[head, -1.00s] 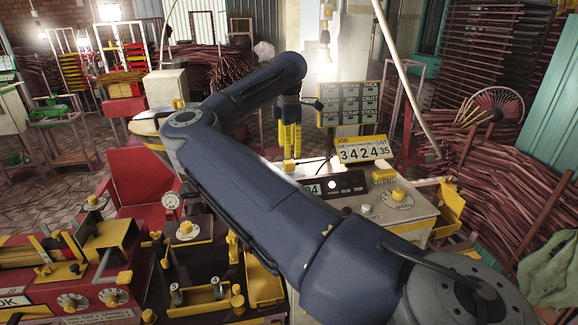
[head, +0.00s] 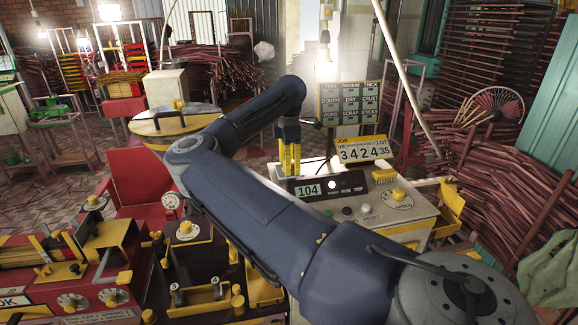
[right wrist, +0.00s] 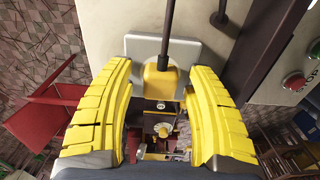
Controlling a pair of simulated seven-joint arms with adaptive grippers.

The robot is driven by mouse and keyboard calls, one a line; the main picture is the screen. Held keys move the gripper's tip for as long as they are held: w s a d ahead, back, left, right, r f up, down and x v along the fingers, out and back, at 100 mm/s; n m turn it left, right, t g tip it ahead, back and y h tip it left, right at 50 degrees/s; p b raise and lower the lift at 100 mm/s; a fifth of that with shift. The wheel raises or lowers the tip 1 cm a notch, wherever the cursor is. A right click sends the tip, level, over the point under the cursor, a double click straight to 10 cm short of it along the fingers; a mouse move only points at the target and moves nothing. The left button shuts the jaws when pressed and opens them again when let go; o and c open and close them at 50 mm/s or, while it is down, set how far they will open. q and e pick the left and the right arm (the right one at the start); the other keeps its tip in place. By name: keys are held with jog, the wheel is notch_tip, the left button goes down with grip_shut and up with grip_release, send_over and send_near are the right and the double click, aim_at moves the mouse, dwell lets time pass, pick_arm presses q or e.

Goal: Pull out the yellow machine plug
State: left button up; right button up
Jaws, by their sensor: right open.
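The yellow plug (right wrist: 160,80) shows in the right wrist view, with a dark cable (right wrist: 168,35) running up from it. It sits at a light grey plate (right wrist: 190,50) on the cabinet. My right gripper (right wrist: 165,95) is open, its two yellow fingers on either side of the plug with gaps between. In the head view my right gripper (head: 290,160) points down at the back left of the machine (head: 325,205). The plug cannot be made out there behind the fingers and arm. My left gripper is not in view.
The machine top has a display reading 104 (head: 308,190), a yellow knob (head: 398,195) and a number board (head: 362,151). Red and green buttons (right wrist: 294,81) show at the right of the wrist view. A red chair (head: 140,185) stands left.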

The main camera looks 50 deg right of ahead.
jog(key=shift+c, duration=0.3)
dwell(0.6)
grip_shut()
jog(key=shift+r, duration=0.2)
jog(key=shift+r, duration=2.75)
jog(key=shift+r, duration=0.15)
